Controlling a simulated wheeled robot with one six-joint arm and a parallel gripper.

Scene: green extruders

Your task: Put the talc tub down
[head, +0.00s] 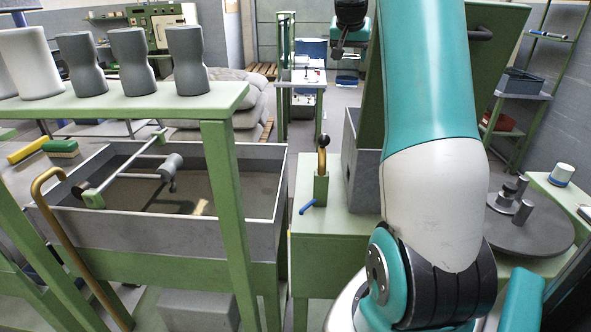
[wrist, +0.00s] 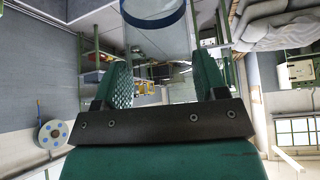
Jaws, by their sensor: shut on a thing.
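In the wrist view my gripper (wrist: 162,68) has its two green fingers on either side of a pale grey, round-walled thing with a dark blue rim, which I take for the talc tub (wrist: 160,42). The gripper is shut on it. The top of the picture cuts off part of the tub, and I see no surface touching it. In the head view my arm rises past the top edge. A dark and teal part of its end shows at the top centre, but the tub cannot be made out there.
Grey vases (head: 187,62) line the left shelf (head: 150,100). A grey trough (head: 262,188) lies below. The green cabinet top (head: 340,226) has bare room.

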